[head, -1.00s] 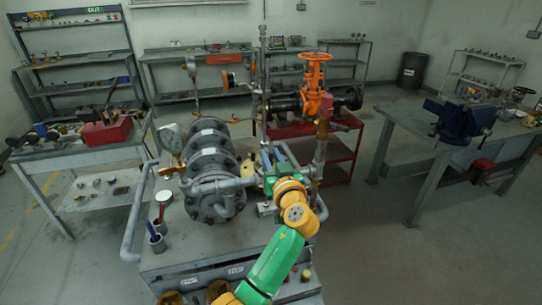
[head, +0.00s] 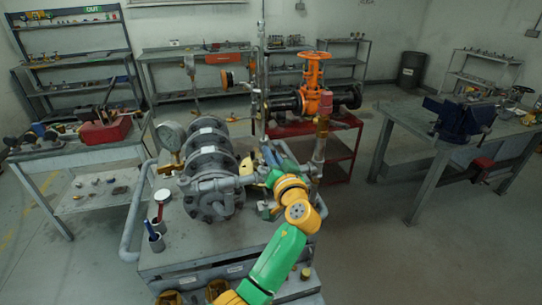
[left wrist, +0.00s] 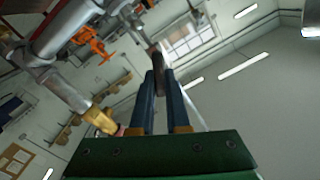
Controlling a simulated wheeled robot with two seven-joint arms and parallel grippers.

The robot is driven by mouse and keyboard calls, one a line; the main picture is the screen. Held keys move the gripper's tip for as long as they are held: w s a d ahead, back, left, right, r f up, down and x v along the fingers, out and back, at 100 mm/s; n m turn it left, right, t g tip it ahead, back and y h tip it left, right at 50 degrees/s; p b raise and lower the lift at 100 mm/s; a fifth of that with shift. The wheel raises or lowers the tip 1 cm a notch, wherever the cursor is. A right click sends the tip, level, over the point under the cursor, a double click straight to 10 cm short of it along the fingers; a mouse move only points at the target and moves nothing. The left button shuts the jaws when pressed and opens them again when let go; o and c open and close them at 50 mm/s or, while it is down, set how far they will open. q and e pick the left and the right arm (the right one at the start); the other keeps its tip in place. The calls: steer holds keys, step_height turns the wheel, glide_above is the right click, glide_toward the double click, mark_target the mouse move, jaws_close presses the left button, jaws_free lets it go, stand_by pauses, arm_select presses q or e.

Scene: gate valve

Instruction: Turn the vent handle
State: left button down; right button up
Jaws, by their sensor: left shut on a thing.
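My left gripper (head: 277,155) comes up from the bottom of the head view on a green and yellow arm, beside the grey pipework on the bench. In the left wrist view its two dark blue fingers (left wrist: 166,98) are shut on a thin dark brown bar, which I take as the vent handle (left wrist: 157,62). The bar sticks out past the fingertips. In the head view the handle is too small and too covered by the gripper to make out. My right gripper is in neither view.
A flanged grey pipe assembly (head: 213,172) with a pressure gauge (head: 172,135) stands left of my gripper. An orange gate valve (head: 314,90) stands behind, to the right. A vertical pipe (head: 320,145) rises close to my gripper's right. The floor at right is clear.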

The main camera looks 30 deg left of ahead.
arm_select(q)
steer(key=m, duration=0.5)
steer(key=shift+w+d+f+m+p, duration=0.1)
steer(key=shift+w+m+p, duration=0.05)
steer(key=shift+m+p, duration=0.2)
steer(key=m+p, duration=0.1)
steer(key=m, duration=0.3)
steer(key=shift+f, duration=0.15)
steer(key=shift+f+m+p, duration=0.15)
steer(key=shift+m+p, duration=0.45)
steer(key=shift+m, duration=0.65)
steer(key=c, duration=0.9)
jaws_free()
steer(key=shift+w+f, duration=0.1)
